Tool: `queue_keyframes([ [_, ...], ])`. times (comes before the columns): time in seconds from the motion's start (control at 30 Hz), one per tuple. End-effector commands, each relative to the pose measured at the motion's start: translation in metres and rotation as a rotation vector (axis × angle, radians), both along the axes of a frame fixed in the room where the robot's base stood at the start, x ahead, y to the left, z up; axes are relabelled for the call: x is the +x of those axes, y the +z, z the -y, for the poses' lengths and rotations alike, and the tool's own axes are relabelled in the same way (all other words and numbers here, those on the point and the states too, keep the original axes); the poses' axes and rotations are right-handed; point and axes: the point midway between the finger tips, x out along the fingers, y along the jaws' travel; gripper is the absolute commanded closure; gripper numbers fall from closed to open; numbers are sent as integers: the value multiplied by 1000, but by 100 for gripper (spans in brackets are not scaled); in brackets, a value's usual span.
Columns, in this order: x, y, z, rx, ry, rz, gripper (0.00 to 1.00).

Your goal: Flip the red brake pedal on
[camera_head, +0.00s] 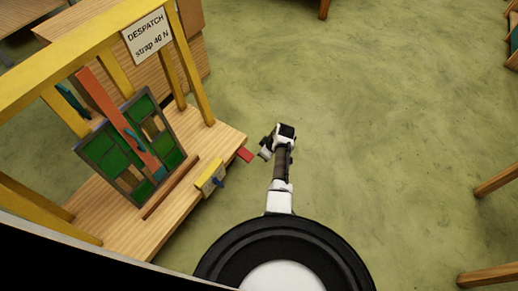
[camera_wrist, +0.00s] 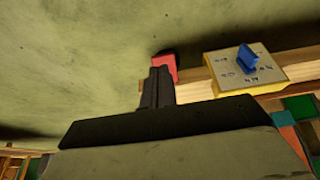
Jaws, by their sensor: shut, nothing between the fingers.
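The red brake pedal (camera_head: 245,154) sticks out from the front edge of the wooden platform, at its right end. In the wrist view the red pedal (camera_wrist: 165,67) shows just beyond my fingertips, partly hidden by them. My gripper (camera_head: 264,153) is shut and empty, a short way to the right of the pedal in the head view. In the wrist view the shut fingers (camera_wrist: 158,72) overlap the pedal's lower part in the picture. I cannot tell whether they touch it.
A yellow dial box with a blue knob (camera_head: 211,179) is on the platform edge, left of the pedal. A green leaded panel (camera_head: 120,140) leans in a yellow frame on the platform (camera_head: 110,225). A DESPATCH sign (camera_head: 148,37) hangs above.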

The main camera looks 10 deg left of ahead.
Motion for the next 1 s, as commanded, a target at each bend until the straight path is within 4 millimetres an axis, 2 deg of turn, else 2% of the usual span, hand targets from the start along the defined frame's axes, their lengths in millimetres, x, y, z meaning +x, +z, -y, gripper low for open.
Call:
queue_keyframes([
  [0.03,-2,13,6,0,-3,-1,100],
  [0.3,-10,30,27,0,-1,0,100],
  [1.0,-11,31,32,0,0,-1,100],
])
